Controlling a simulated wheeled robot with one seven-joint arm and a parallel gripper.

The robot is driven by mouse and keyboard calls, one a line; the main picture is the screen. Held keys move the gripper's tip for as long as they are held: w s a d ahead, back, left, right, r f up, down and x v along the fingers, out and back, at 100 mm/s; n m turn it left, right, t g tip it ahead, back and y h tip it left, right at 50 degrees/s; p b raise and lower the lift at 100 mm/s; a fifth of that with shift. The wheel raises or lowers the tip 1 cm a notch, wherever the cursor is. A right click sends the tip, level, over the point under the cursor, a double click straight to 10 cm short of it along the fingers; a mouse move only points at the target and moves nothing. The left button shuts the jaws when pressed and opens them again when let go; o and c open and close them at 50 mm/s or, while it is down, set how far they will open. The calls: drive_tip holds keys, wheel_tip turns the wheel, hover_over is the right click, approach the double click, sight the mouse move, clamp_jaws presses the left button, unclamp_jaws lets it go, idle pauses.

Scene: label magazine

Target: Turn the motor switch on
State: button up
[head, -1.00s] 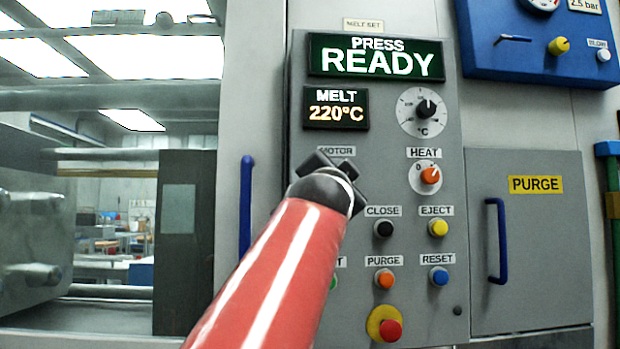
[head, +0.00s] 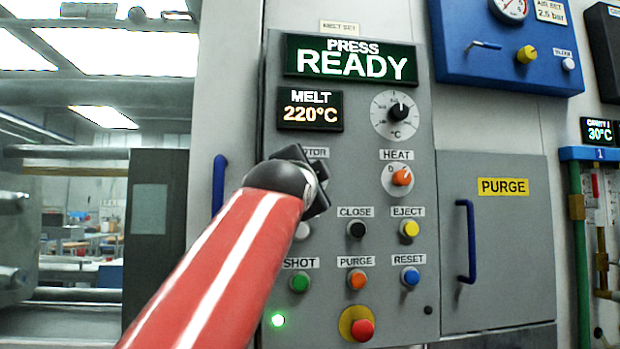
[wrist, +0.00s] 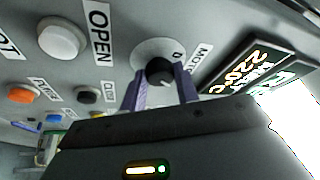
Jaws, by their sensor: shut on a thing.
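The motor switch is a black knob (wrist: 158,70) on a pale round dial marked 0. It shows in the wrist view beside the partly cut MOTOR label. My gripper (wrist: 161,79) has its two purple-grey fingers on either side of the knob, shut on it. In the head view my gripper (head: 308,188) and red arm cover most of the switch; only part of the MOTOR label (head: 313,153) and a bit of the dial show. I cannot tell which way the knob points.
The control panel (head: 345,235) has the HEAT knob (head: 402,176) to the right and several push buttons below, including the red button (head: 362,329). A green lamp (head: 278,320) glows at lower left. A blue handle (head: 219,185) stands left of the panel. The display (head: 350,61) reads PRESS READY.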

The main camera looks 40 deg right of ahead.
drive_tip(key=o, duration=1)
drive_tip(key=shift+c, duration=0.2)
drive_tip(key=shift+a, duration=0.1)
drive_tip(key=b+v, duration=0.2)
drive_tip(key=v, duration=0.5)
drive_tip(key=shift+s+a, duration=0.25)
drive_tip(key=shift+f, duration=0.15)
